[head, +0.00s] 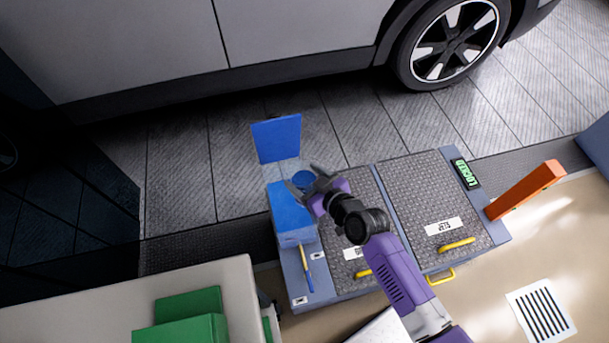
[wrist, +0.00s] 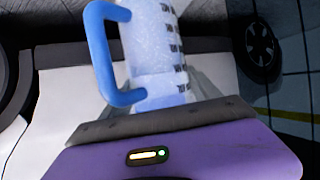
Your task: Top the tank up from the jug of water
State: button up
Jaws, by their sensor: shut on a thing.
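The jug (wrist: 160,50) is translucent, with dark graduation marks and a blue handle (wrist: 105,55). It fills the top middle of the wrist view, and my gripper (head: 313,179) is shut on it. In the head view a small round blue part (head: 303,178) shows between the fingers; I cannot tell if it belongs to the jug. A blue-topped box (head: 290,208) lies just below left of my gripper, and a flat blue panel (head: 277,138) stands above it. I cannot tell for sure which of these is the tank. The water level is unclear.
Grey textured panels (head: 415,185) with yellow handles (head: 457,244) lie right of my gripper. A yellow-and-blue stick (head: 306,268) lies below the box. An orange post (head: 527,190) rises at right. Green boxes (head: 180,318) sit lower left. A car (head: 200,45) stands behind.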

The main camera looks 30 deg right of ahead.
jog(key=shift+f+g+p, duration=0.4)
jog(key=shift+f+p, duration=0.15)
jog(key=shift+p, duration=0.65)
dwell(0.6)
jog(key=shift+d+r+n+g+h+p, duration=0.1)
jog(key=shift+n+g+h+p, duration=0.45)
jog(key=shift+p, duration=2.25)
dwell(1.6)
jog(key=shift+g+p, duration=0.75)
jog(key=shift+p, duration=0.45)
dwell(0.6)
